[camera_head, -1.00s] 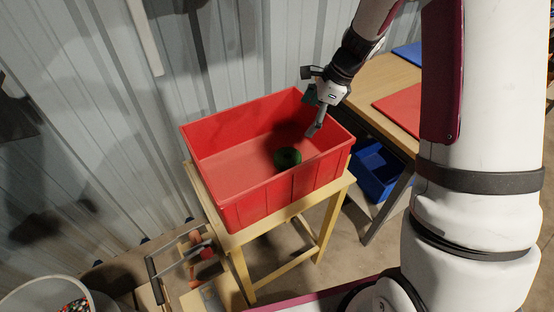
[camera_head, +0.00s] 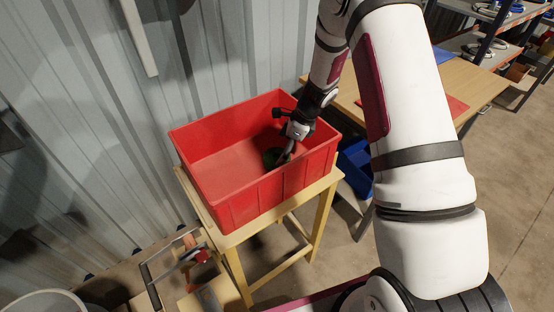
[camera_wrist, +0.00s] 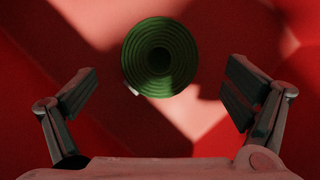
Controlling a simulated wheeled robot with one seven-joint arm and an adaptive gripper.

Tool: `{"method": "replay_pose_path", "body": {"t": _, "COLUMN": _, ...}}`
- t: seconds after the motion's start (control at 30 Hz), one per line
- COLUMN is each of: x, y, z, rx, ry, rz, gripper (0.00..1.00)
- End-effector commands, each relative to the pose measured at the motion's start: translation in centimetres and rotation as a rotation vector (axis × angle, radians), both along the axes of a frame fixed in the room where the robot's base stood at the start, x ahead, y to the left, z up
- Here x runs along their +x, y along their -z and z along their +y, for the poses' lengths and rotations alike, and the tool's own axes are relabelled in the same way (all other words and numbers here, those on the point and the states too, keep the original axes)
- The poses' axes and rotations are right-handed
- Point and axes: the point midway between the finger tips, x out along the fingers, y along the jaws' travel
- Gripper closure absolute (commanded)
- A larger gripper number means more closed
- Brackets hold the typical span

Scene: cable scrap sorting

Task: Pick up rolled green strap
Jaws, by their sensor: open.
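The rolled green strap (camera_wrist: 160,57) is a round dark green coil lying on the floor of the red crate (camera_head: 215,172). In the head view the strap (camera_head: 270,158) is partly hidden by my gripper. My gripper (camera_head: 284,158) is inside the crate, close to the strap. In the wrist view my gripper (camera_wrist: 160,95) is open and empty, with its two fingers far apart to the left and right of the strap. The strap is between them in the picture, a little toward the top, and neither finger appears to touch it.
The crate stands on a wooden stand (camera_head: 328,182) beside a corrugated wall (camera_head: 90,130). The crate's walls surround my gripper, with the right wall nearest. A wooden table (camera_head: 480,88) and a blue bin (camera_head: 355,165) are to the right. Tools (camera_head: 180,262) lie at lower left.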

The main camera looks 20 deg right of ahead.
Motion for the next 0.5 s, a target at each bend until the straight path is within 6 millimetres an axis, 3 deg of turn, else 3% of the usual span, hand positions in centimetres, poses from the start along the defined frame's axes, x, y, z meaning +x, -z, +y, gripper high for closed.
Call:
{"method": "replay_pose_path", "body": {"t": 0.3, "x": 0.4, "y": 3.9, "z": 1.2, "rx": 0.001, "ry": 0.000, "rz": 0.003, "gripper": 0.04}}
{"method": "replay_pose_path", "body": {"t": 0.5, "x": 0.6, "y": 4.4, "z": 1.3, "rx": 0.000, "ry": 0.000, "rz": 0.001, "gripper": 0.04}}
